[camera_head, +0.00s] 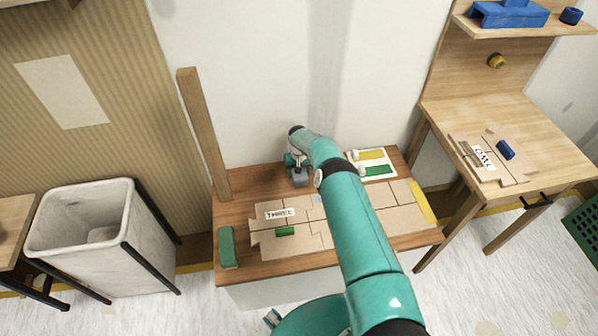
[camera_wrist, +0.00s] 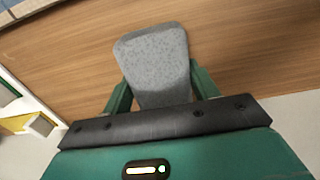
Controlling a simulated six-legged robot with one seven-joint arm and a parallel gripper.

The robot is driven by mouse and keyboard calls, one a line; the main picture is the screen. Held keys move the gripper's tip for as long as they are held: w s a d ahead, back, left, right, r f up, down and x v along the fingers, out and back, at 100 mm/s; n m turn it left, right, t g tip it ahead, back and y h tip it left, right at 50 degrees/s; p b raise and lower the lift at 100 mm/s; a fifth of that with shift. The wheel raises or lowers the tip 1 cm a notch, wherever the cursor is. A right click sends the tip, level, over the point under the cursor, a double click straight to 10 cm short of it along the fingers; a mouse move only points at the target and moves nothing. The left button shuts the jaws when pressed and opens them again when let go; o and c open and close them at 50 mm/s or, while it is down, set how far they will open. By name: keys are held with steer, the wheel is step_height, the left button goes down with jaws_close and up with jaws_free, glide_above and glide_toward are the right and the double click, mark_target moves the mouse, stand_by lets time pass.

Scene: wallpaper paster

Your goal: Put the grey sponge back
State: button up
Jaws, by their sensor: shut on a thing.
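The grey sponge (camera_wrist: 155,62) is held between the two green fingers of my gripper (camera_wrist: 160,92) in the wrist view. It is a speckled grey block with rounded corners, and bare brown wood shows around it. In the head view the sponge (camera_head: 300,178) is small and partly hidden below my gripper (camera_head: 298,170). It is over the back part of the wooden table (camera_head: 245,190). I cannot tell whether the sponge touches the tabletop.
A cardboard layout with a "THREE" label (camera_head: 280,213) covers the table's middle. A green block (camera_head: 227,247) stands at the front left. A white tray (camera_head: 388,156) with yellow and green pieces is right of my gripper. A wooden post (camera_head: 203,130) rises at the back left.

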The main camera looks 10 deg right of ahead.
steer(key=shift+f, duration=0.5)
steer(key=o, duration=1.1)
steer(key=shift+r, duration=0.15)
step_height(320, 180, up, 14)
steer(key=shift+s+f, duration=0.1)
steer(key=shift+f, duration=0.1)
